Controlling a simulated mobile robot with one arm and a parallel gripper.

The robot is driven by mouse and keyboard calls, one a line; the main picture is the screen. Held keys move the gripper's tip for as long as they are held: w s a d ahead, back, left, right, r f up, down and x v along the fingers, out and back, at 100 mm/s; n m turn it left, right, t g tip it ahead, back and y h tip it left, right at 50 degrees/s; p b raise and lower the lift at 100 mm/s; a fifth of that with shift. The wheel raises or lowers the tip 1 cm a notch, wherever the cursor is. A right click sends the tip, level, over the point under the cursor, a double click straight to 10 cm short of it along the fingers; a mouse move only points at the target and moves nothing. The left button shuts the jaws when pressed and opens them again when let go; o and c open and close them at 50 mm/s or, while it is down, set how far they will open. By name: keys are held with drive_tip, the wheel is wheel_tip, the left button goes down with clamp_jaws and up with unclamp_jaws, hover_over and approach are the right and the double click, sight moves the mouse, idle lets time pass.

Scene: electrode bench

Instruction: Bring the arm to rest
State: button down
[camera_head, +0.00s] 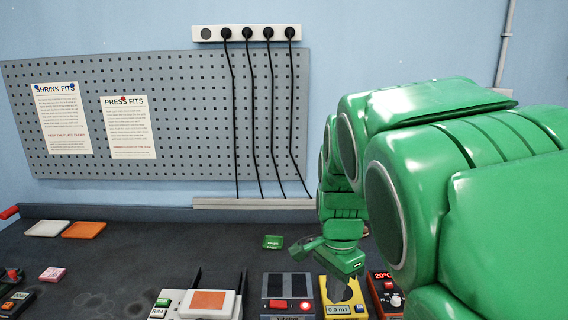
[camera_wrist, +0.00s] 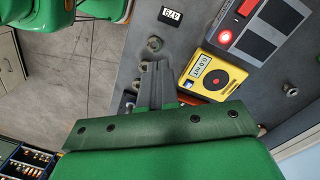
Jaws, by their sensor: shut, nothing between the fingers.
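My green arm fills the right side of the head view, bent, with its wrist hanging down over the bench. The yellow meter (camera_wrist: 226,76) lies to the right of the fingers in that view. I cannot tell how high the fingertips are above the bench.
A grey device (camera_head: 288,290) with a lit red button and a red device (camera_head: 386,292) reading 20°C flank the meter. A white device (camera_head: 207,301) with an orange top stands left. The bench's (camera_head: 150,250) middle back is clear.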

drive_tip(key=s+d+n, duration=0.1)
drive_tip(key=s+n, duration=0.2)
drive_tip(key=s, duration=0.5)
drive_tip(key=s+d+f+n, duration=0.1)
drive_tip(key=s+n, duration=0.3)
drive_tip(key=s, duration=0.4)
drive_tip(key=s+d+n+g, duration=0.1)
drive_tip(key=s+n, duration=0.3)
drive_tip(key=s, duration=0.4)
drive_tip(key=shift+s+d+f, duration=0.35)
drive_tip(key=shift+d+f, duration=0.05)
drive_tip(key=shift+d, duration=0.4)
